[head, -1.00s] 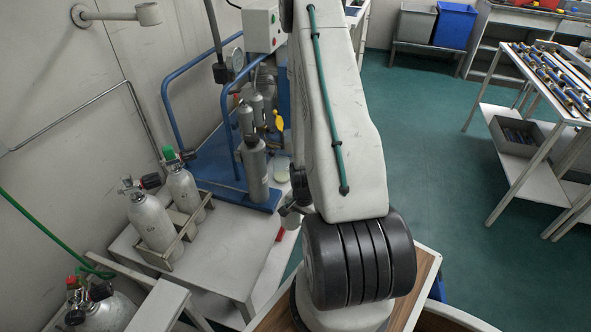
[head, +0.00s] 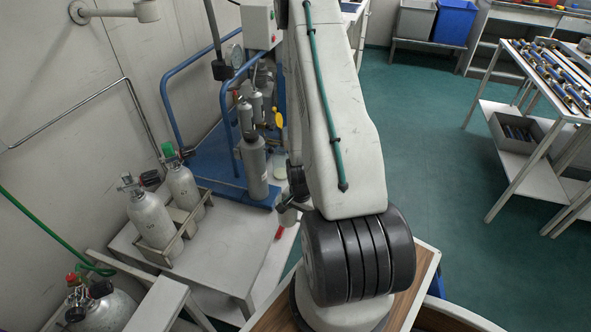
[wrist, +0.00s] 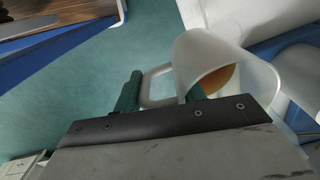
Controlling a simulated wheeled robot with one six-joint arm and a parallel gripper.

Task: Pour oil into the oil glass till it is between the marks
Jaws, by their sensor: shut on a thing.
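A translucent white jug (wrist: 266,82) fills the upper right of the wrist view, tilted in the picture. Amber oil (wrist: 214,82) shows inside it. My gripper (wrist: 162,90) is shut on the jug's pale loop handle, with a green finger on each side. In the head view my arm hides most of the gripper and jug; only a small part of them shows at the arm's left edge. I cannot make out the oil glass or its marks; it may be hidden behind my arm or too small to tell.
Two pale cylinders (head: 152,218) stand in a rack on a low grey table (head: 215,262). The green floor (head: 430,150) is open at right, before a shelf of fittings.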

